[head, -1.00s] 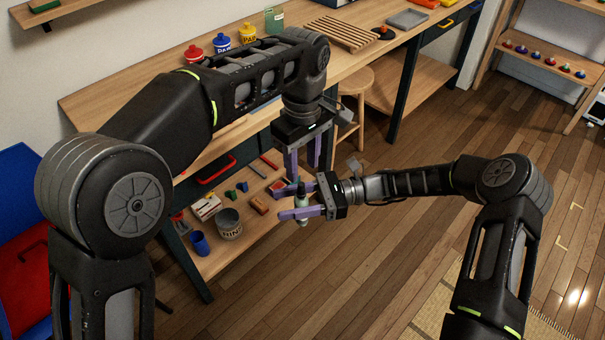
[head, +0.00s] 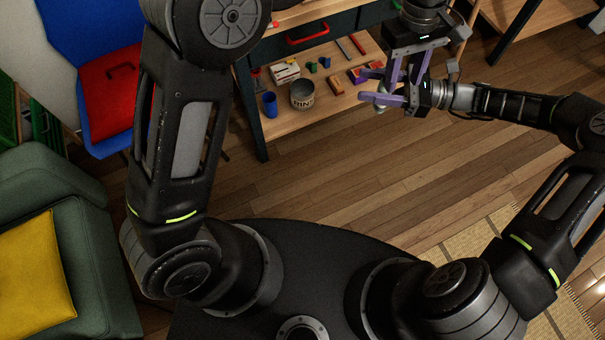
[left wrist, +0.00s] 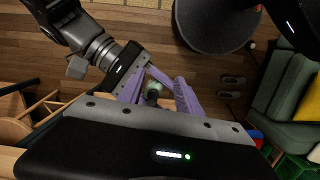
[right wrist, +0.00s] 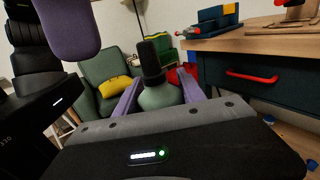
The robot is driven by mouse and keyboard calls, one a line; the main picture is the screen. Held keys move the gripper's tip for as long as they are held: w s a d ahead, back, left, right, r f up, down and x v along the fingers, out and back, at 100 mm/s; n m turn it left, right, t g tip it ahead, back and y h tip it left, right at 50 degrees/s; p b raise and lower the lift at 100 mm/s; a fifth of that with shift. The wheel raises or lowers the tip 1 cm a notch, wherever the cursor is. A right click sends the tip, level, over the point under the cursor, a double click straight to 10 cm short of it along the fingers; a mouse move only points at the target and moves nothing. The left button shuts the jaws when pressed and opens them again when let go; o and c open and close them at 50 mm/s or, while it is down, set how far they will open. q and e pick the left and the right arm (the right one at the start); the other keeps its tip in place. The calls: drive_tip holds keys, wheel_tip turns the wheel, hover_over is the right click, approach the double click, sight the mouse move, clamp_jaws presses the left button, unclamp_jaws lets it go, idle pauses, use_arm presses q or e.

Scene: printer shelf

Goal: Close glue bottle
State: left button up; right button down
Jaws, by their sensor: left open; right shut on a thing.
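The glue bottle is pale green with a black cap. In the right wrist view the bottle (right wrist: 160,96) stands between the purple fingers of my right gripper (right wrist: 158,92), which is shut on its body. The black cap (right wrist: 150,58) sits on top of the neck; whether it is tight cannot be told. In the head view my right gripper (head: 367,87) holds the bottle (head: 380,106) in the air, partly hidden by fingers. My left gripper (head: 403,78) points down, open, close above it. The bottle top (left wrist: 153,90) shows between the left fingers in the left wrist view.
A workbench with a lower shelf (head: 285,122) stands beyond the grippers, holding a grey can (head: 302,94), a blue cup (head: 270,104) and small blocks. A blue chair (head: 95,45) and a green armchair (head: 95,220) stand left. The floor below the grippers is clear.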

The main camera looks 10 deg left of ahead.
use_arm(q)
drive_tip(key=s+f+m+g+h, duration=0.1)
drive_tip(key=s+f+g+h, duration=0.1)
drive_tip(key=s+f, duration=0.8)
drive_tip(key=a+f+m+t+h, duration=0.1)
drive_tip(key=a+f, duration=0.3)
drive_tip(key=f, duration=0.4)
drive_tip(key=a+f+m, duration=0.1)
drive_tip(key=a+f, duration=0.3)
drive_tip(key=f, duration=0.4)
drive_tip(key=s+a+f+m+t, duration=0.1)
drive_tip(key=s+a+f+t, duration=0.1)
drive_tip(key=s+a+f, duration=0.5)
drive_tip(key=shift+s+a+f+t, duration=0.3)
drive_tip(key=shift+s+a, duration=0.55)
drive_tip(key=shift+a, duration=0.1)
